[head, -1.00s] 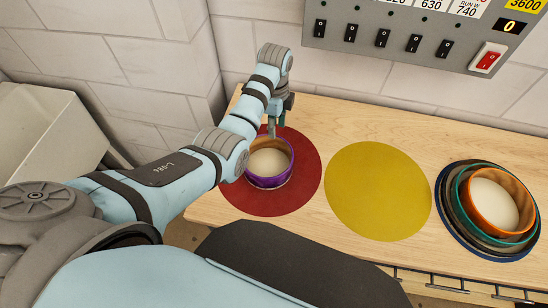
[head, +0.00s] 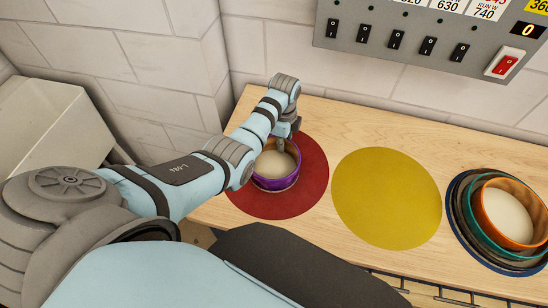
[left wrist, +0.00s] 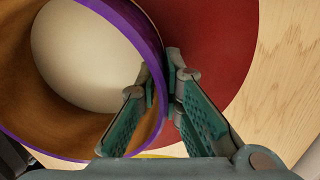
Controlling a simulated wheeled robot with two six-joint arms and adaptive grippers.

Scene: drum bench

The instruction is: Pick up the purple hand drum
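The purple hand drum (head: 275,184) sits on the red round mat (head: 312,190), its pale inside facing up. In the left wrist view its purple rim (left wrist: 152,36) and brown inner wall fill the left side. My left gripper (head: 289,146) is at the drum's far right rim. In the left wrist view, the left gripper (left wrist: 164,85) has one finger inside the drum and one outside. The fingers are close together with the drum's wall between them, and look shut on it. The drum appears to rest on the mat. My right gripper is not in view.
A yellow round mat (head: 387,198) lies empty to the right. Farther right, an orange drum (head: 490,232) sits in a teal ring on a dark round mat. A switch panel (head: 420,28) hangs on the wall above the wooden bench (head: 345,130). A pale bin stands at left.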

